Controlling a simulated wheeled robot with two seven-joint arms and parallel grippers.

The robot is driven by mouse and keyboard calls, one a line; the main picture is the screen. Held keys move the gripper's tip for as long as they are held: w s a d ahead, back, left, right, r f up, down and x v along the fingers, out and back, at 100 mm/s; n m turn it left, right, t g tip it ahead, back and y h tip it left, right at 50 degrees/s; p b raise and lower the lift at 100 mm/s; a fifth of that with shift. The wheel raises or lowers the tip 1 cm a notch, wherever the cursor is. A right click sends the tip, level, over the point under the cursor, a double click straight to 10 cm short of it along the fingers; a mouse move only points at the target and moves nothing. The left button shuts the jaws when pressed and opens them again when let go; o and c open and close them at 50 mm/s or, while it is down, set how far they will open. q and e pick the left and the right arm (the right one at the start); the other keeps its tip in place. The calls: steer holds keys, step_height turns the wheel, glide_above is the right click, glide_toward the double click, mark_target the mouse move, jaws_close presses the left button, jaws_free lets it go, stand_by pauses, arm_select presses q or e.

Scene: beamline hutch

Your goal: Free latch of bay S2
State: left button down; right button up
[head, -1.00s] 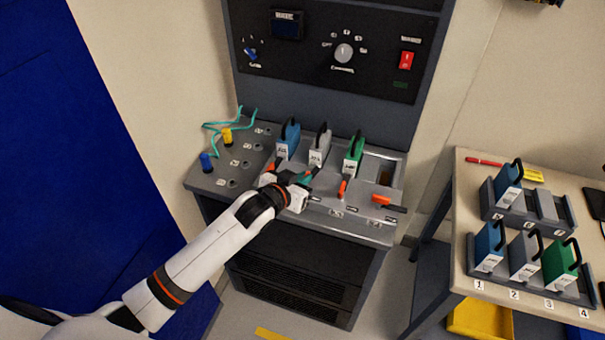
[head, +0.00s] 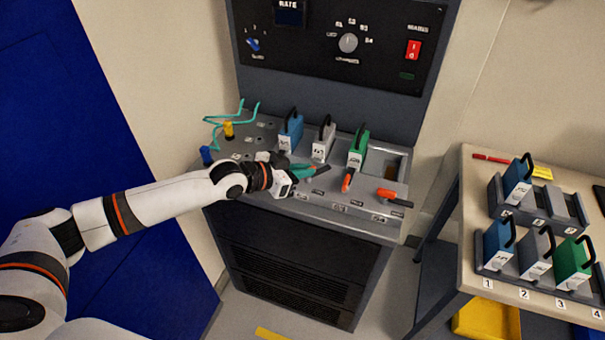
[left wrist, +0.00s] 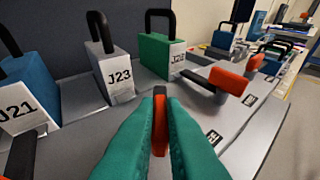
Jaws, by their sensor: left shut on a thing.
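My left gripper (head: 308,172) is shut on the orange-red end of a latch lever in front of the grey J23 module. In the left wrist view its teal fingers (left wrist: 160,130) pinch the orange-red end (left wrist: 160,108). In the head view the lever's dark bar (head: 322,170) sticks out right of the fingertips and lies roughly sideways. The grey module (head: 323,142) stands upright in its bay, with label J23 (left wrist: 121,77) showing in the wrist view. I take this as bay S2, second from left; its bay label is not readable. My right gripper is not in view.
Blue J21 (head: 290,131) and green (head: 358,149) modules flank the grey one. Orange latches (head: 347,181) and (head: 388,194) sit to the right, before the green module and an empty bay. Yellow (head: 229,130) and blue plugs stand left. A side table (head: 470,170) holds racked modules.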

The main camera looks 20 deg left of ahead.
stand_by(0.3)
arm_select(q)
steer(key=c, duration=1.5)
jaws_free()
steer(key=p+v, duration=0.3)
steer(key=v, duration=0.4)
steer(key=shift+s+a+p, duration=0.15)
steer(key=shift+p, duration=0.25)
